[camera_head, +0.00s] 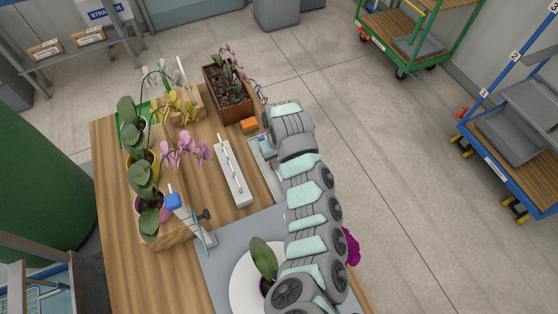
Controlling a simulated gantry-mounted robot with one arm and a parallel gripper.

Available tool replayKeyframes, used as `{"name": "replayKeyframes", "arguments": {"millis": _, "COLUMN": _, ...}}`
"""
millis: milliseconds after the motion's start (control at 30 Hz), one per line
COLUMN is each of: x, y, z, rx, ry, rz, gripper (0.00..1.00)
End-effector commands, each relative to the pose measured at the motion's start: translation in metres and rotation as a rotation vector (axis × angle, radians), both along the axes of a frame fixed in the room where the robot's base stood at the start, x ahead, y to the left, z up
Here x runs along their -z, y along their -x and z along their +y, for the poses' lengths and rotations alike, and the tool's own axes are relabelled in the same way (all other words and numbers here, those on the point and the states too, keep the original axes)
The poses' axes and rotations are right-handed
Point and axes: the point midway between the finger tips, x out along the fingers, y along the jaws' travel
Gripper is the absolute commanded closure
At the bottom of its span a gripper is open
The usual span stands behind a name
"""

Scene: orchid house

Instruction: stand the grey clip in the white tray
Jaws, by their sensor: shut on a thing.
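A long, narrow, pale grey-white tray (240,189) lies on the wooden bench, left of my arm. Small thin pieces show along its middle, too small to make out. My arm crosses the bench's right side and covers much of what is under it. The fingers of my gripper are hidden behind my arm. I cannot make out the grey clip. A light grey shallow container (259,158) is partly visible between the pale tray and my arm, with a small teal-grey shape at its upper end that I cannot identify.
Potted orchids (145,172) line the bench's left side. A brown planter (229,110) and an orange block (249,125) are above the pale tray. A blue-topped stand (191,220) is below left. A white disc (245,285) bears a potted plant. Bare wood (113,195) shows at the left edge.

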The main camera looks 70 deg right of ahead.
Motion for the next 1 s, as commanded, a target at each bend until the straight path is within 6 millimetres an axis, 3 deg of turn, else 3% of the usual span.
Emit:
{"name": "replayKeyframes", "arguments": {"millis": 167, "x": 0.012, "y": 0.000, "z": 0.000, "rx": 0.000, "ry": 0.000, "rz": 0.000, "gripper": 1.00}}
{"name": "replayKeyframes", "arguments": {"millis": 1000, "x": 0.021, "y": 0.001, "z": 0.001, "rx": 0.001, "ry": -0.001, "rz": 0.001, "gripper": 1.00}}
